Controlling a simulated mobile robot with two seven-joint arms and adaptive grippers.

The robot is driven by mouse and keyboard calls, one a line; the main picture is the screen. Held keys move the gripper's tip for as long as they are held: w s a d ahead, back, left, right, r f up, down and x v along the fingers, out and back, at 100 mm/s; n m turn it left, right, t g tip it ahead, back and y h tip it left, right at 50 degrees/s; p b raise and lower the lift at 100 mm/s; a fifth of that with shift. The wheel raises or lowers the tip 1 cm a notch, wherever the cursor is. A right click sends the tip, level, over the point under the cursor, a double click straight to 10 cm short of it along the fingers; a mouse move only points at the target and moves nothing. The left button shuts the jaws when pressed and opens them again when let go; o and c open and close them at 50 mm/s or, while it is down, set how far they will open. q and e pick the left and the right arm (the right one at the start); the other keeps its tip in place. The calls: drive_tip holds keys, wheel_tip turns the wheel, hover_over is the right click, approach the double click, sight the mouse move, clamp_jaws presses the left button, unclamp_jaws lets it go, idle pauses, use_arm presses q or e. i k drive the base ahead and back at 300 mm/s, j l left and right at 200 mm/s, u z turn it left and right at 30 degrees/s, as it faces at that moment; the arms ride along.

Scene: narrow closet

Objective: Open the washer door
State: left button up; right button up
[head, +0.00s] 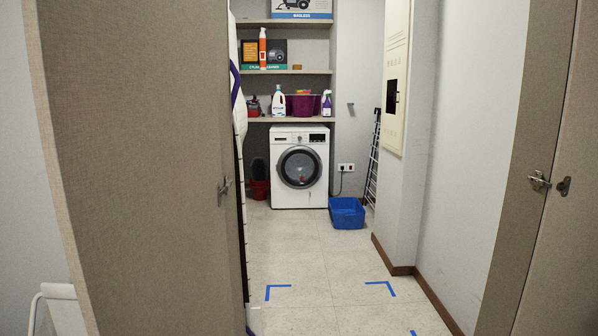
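The white front-loading washer (326,167) stands at the far end of the closet, under the shelves. Its round washer door (300,167), with a dark rim and glass, faces me and looks closed.
A beige door panel (135,150) stands at the left and another (545,190) at the right. A blue crate (347,214) sits on the floor right of the washer. A folded rack (373,160) leans behind it. The tiled floor between, with blue tape corners (279,287), is clear.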

sight(280, 168)
drive_tip(key=i+l+z, duration=0.2)
drive_tip(key=i+l, duration=0.5)
drive_tip(key=i, duration=0.25)
drive_tip(key=i+l, duration=0.25)
drive_tip(key=i, duration=0.2)
drive_tip(key=i+l+z, duration=0.1)
drive_tip(key=i+l, duration=0.15)
drive_tip(key=i, duration=0.25)
drive_tip(key=i+u, duration=0.15)
drive_tip(key=i, duration=0.7)
drive_tip(key=i+l+u, duration=0.1)
drive_tip(key=i, duration=0.8)
drive_tip(key=i+u, duration=0.3)
drive_tip(key=i, duration=0.5)
drive_tip(key=i+u, duration=0.3)
drive_tip(key=i, duration=0.55)
drive_tip(key=i+z, duration=0.3)
drive_tip(key=i, duration=0.15)
drive_tip(key=i+j+z, duration=0.3)
drive_tip(key=i, duration=0.15)
drive_tip(key=i+j+z, duration=0.15)
drive_tip(key=i+z, duration=0.15)
drive_tip(key=i, duration=0.15)
